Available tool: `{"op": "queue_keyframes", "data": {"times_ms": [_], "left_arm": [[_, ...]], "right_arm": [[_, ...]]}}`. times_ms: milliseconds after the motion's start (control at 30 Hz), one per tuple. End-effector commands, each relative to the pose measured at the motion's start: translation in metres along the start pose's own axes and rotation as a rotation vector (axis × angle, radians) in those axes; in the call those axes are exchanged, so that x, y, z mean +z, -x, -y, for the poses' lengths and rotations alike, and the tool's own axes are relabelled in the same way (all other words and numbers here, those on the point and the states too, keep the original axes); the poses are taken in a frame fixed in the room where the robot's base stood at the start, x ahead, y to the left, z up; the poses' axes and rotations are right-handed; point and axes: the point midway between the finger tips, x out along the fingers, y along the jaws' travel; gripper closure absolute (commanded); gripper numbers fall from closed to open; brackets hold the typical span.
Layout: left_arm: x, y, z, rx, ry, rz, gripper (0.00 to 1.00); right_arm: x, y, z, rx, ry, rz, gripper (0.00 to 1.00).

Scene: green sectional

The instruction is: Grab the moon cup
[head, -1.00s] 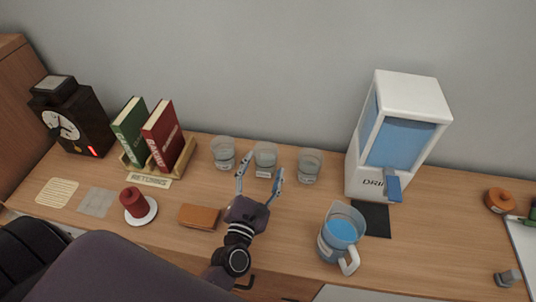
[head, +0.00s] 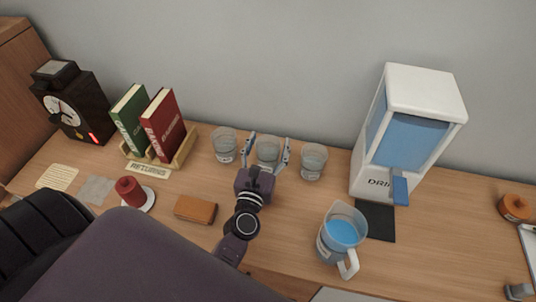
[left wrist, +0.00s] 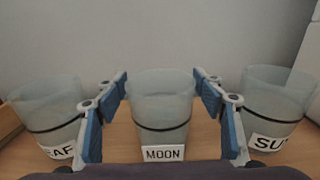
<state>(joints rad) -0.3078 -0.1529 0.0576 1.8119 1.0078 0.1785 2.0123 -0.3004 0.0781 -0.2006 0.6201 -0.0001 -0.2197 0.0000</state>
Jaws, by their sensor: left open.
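The moon cup (left wrist: 162,112) is a clear glass with a dark band and a white label reading MOON. It stands upright in the middle of a row of three cups in the left wrist view. In the head view the moon cup (head: 268,149) is partly hidden by my gripper. My left gripper (head: 269,140) is open, with one finger on each side of the moon cup. In the left wrist view its blue finger pads (left wrist: 160,103) show small gaps to the glass. My right gripper is not in view.
A leaf-labelled cup (head: 224,145) stands close on the left and a sun-labelled cup (head: 313,161) close on the right. A blue-filled pitcher (head: 342,236) and a drink dispenser (head: 409,128) stand further right. A brown wallet-like block (head: 196,210) and a book rack (head: 176,158) are left.

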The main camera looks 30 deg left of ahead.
Motion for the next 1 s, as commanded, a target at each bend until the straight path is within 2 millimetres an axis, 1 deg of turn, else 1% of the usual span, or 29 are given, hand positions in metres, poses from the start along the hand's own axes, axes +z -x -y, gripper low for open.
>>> {"op": "queue_keyframes", "data": {"times_ms": [33, 100, 233, 367, 567, 667, 933, 1000], "left_arm": [[0.003, -0.009, 0.000, 0.000, 0.000, 0.003, 0.37], [0.004, -0.019, 0.000, 0.000, 0.001, 0.003, 0.37], [0.003, -0.035, 0.000, 0.000, 0.000, 0.003, 0.37], [0.002, -0.041, 0.000, 0.000, 0.000, 0.002, 0.37], [0.001, -0.042, 0.000, 0.000, 0.000, 0.001, 0.37], [0.001, -0.042, 0.000, 0.000, 0.000, 0.001, 0.46], [0.001, -0.041, 0.000, 0.000, -0.001, 0.001, 0.76], [0.001, -0.041, 0.000, 0.000, -0.001, 0.001, 0.78]], "right_arm": [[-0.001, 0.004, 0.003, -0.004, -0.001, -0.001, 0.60], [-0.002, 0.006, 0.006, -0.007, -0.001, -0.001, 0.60], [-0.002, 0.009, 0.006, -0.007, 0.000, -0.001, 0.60], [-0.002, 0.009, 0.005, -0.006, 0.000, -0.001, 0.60], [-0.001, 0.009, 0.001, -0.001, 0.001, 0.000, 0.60], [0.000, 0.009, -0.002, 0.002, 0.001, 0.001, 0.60], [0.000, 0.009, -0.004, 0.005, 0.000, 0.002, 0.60], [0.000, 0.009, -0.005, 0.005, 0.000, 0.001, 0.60]]}}
